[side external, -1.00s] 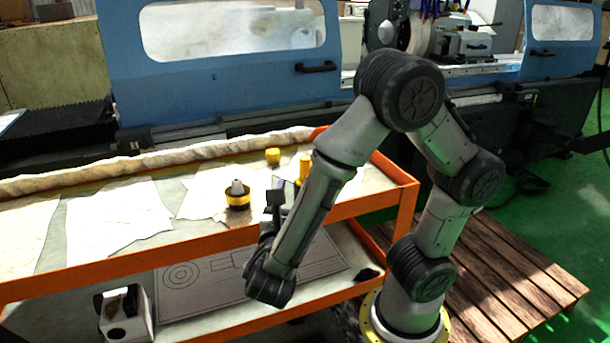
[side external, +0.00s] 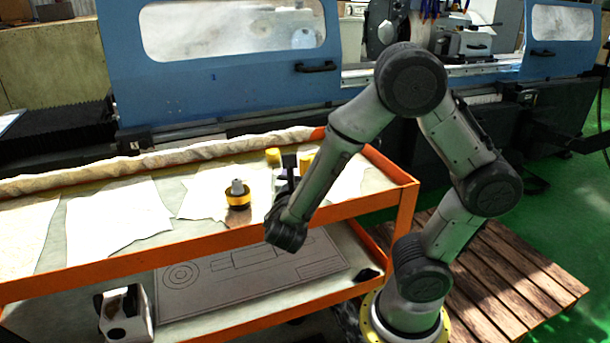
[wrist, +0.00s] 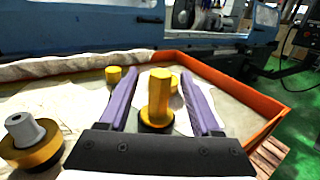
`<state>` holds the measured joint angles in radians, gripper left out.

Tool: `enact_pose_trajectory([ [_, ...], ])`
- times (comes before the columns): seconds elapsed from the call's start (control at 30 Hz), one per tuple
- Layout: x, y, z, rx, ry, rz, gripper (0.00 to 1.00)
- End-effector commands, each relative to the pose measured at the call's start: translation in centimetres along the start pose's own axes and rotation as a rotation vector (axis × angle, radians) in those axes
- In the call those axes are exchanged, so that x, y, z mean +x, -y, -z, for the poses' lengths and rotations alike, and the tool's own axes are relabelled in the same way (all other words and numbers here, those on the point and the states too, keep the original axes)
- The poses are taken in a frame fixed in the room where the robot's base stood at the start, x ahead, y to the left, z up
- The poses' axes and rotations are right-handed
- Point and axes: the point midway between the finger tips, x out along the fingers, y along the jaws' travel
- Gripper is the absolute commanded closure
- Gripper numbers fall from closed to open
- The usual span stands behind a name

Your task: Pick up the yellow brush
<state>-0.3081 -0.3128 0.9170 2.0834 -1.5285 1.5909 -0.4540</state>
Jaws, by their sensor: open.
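A yellow upright piece with a faceted handle and a dark round base, likely the yellow brush (wrist: 158,97), stands on the cart top. In the wrist view it appears between the two purple fingers of my gripper (wrist: 162,77). My gripper is open, and I see no finger touching the piece.
A yellow-and-black round part with a grey top (wrist: 30,140) stands at the left. A small yellow piece (wrist: 113,75) stands farther back, and another (wrist: 174,82) is partly hidden behind the brush. The orange cart rim (wrist: 225,70) borders the right and back.

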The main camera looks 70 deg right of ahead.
Motion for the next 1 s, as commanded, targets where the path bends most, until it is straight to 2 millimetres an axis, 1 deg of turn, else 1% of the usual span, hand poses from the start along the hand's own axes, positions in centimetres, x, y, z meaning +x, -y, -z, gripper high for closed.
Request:
enact_pose_trajectory([
  [0.1, 0.35, -0.01, -0.03, 0.0, 0.001, -0.001, 0.35],
  [0.3, 0.34, -0.02, -0.02, 0.0, 0.001, -0.001, 0.35],
  [0.67, 0.32, -0.02, -0.02, 0.0, 0.0, -0.001, 1.0],
  [1.0, 0.32, -0.02, -0.04, 0.001, 0.001, -0.001, 1.0],
])
